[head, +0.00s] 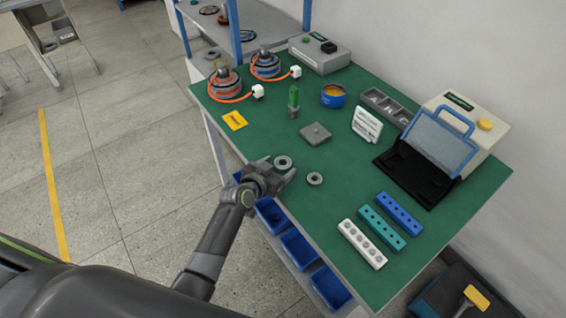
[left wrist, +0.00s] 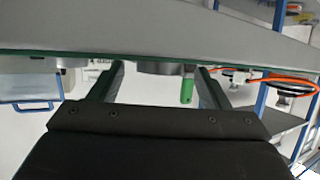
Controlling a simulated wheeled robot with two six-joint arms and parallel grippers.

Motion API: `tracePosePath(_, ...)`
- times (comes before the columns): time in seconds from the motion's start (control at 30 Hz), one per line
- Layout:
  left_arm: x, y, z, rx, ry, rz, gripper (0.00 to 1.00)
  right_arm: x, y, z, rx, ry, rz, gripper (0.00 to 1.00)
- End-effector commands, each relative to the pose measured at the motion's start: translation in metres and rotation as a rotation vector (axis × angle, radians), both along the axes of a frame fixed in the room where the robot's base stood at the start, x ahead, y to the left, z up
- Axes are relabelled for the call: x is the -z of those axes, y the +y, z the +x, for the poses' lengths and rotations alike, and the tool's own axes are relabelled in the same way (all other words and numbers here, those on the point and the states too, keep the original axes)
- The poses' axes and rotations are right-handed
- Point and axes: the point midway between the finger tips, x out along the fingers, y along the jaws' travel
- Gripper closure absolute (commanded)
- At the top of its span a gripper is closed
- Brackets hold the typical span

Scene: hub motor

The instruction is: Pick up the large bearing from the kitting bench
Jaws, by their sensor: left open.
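Two grey ring-shaped bearings lie on the green kitting bench (head: 350,225) in the head view. The larger-looking bearing (head: 283,167) is right by my left gripper (head: 277,170), just beyond the jaws. The smaller-looking bearing (head: 315,182) lies apart, to the right of the jaws. My left gripper is open and empty at the bench's left edge. In the left wrist view, its two fingers (left wrist: 158,82) stand wide apart. A grey part shows between them at the bench edge, but I cannot tell what it is. My right gripper is not in view.
A grey square plate (head: 315,134) and a green-handled tool (head: 294,100) stand beyond the bearings. White (head: 362,244), teal (head: 381,228) and blue (head: 399,213) blocks with holes lie to the right. Blue bins (head: 299,250) hang below the bench's front edge.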

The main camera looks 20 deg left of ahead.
Motion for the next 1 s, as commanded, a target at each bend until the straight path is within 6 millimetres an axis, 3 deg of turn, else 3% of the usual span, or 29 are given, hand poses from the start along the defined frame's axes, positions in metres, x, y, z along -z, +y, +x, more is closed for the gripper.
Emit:
tracePosePath(0.27,0.0,-0.001,0.002,0.0,-0.001,0.0,0.29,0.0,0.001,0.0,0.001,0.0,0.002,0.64)
tracePosePath(0.67,0.001,0.0,0.002,0.0,0.0,0.0,0.8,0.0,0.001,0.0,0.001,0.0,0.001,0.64)
tracePosePath(1.0,-0.009,-0.001,0.002,0.002,-0.002,0.001,0.8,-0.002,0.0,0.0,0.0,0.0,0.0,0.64)
